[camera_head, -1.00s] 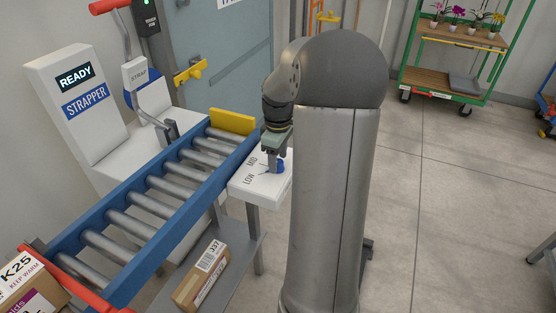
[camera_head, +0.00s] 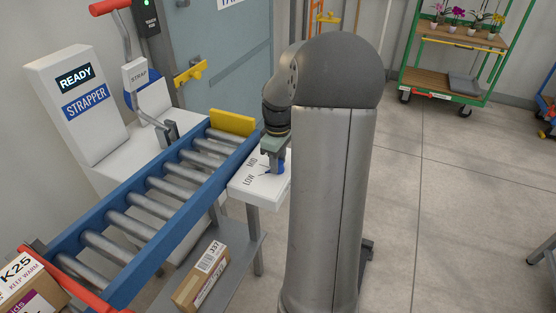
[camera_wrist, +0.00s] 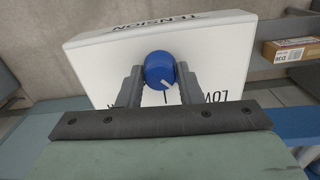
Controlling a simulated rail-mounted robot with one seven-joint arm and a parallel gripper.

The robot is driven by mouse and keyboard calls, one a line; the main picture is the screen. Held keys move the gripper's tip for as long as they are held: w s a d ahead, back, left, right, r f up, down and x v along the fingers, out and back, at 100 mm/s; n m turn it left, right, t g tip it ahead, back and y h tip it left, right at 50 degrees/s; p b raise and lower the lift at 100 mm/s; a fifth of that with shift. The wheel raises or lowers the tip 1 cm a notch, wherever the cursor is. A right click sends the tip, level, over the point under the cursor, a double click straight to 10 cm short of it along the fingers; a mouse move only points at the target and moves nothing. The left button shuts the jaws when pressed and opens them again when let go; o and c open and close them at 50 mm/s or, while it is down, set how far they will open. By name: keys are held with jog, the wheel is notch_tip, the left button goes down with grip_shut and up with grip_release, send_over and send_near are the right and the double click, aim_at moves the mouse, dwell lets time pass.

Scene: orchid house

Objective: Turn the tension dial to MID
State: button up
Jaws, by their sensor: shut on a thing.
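The tension dial is a round blue knob (camera_wrist: 159,67) with a white pointer line, on a white panel (camera_wrist: 100,65) marked TENSION. In the wrist view the pointer slants down and to the right, between a dark tick straight below the knob and the LOW label (camera_wrist: 210,97). My gripper (camera_wrist: 160,80) is shut on the knob, one finger on each side. In the head view my gripper (camera_head: 275,162) points down onto the panel, hiding part of the blue knob (camera_head: 281,167). The MID label (camera_head: 252,162) shows there beside LOW; in the wrist view my gripper mostly hides the lower labels.
A blue-framed roller conveyor (camera_head: 150,205) runs beside the panel, with a yellow end stop (camera_head: 232,122). The strapper (camera_head: 75,105) shows READY. A cardboard box (camera_head: 201,275) lies on a shelf below.

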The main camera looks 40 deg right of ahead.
jog(key=m, duration=0.4)
jog(key=shift+m, duration=2.1)
jog(key=o, duration=1)
jog(key=shift+c, duration=0.2)
notch_tip(320, 180, up, 18)
jog(key=p, duration=0.1)
jog(key=shift+f, duration=0.25)
